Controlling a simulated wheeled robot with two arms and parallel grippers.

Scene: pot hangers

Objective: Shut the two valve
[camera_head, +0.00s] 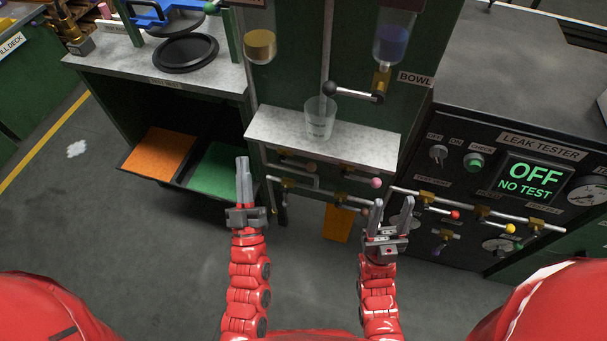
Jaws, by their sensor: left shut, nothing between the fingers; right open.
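Several lever valves with brass bodies and coloured ball tips show in the head view. On the leak tester's front pipe are a red-tipped valve (455,215), a yellow-tipped valve (510,229) and a purple-tipped valve (435,251). A pink-tipped lever (376,183) sits under the small shelf. A black-tipped lever valve (355,93) hangs below the blue-filled bowl. I cannot tell which two are meant. My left gripper (243,161) is shut and empty, left of the shelf pipes. My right gripper (392,202) is open and empty, just below the pink tip and left of the tester's valves.
The leak tester's screen (533,180) reads "OFF NO TEST". A clear cup (320,118) stands on the small grey shelf (270,130). Orange (158,153) and green (222,169) tray bottoms lie at left. The floor in front is clear.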

